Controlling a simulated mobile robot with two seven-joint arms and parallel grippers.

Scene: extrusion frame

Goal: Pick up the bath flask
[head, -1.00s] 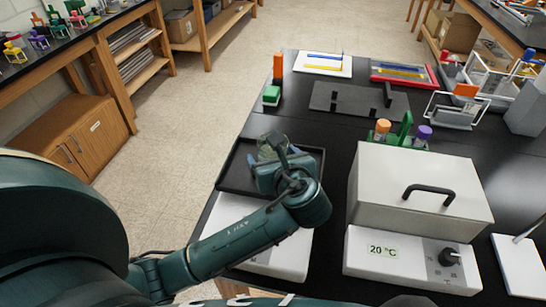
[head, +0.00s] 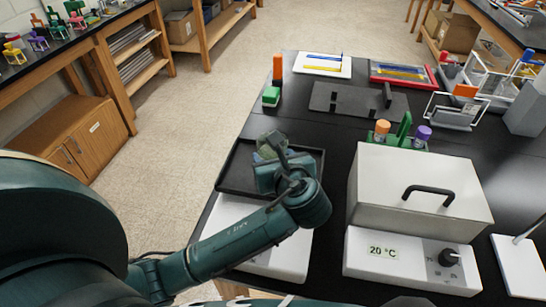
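My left gripper (head: 270,148) is over the dark tray (head: 232,185) at the table's near left edge. Its wrist hides most of the fingers. A small greenish patch shows between or just behind the fingers; I cannot tell whether it is a flask, or whether the fingers are shut on it. I cannot make out the bath flask clearly anywhere. The white bath box (head: 410,175) with a black handle stands to the right of the gripper, closed on top, so its inside is hidden. Its front reads 20 °C. My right gripper is not in view.
A green rack (head: 404,127) with an orange-capped (head: 382,128) and a purple-capped vessel (head: 422,134) stands behind the box. A white unit (head: 290,255) lies under my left forearm. A dark slotted plate (head: 350,103) lies farther back. Black tabletop between tray and box is clear.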

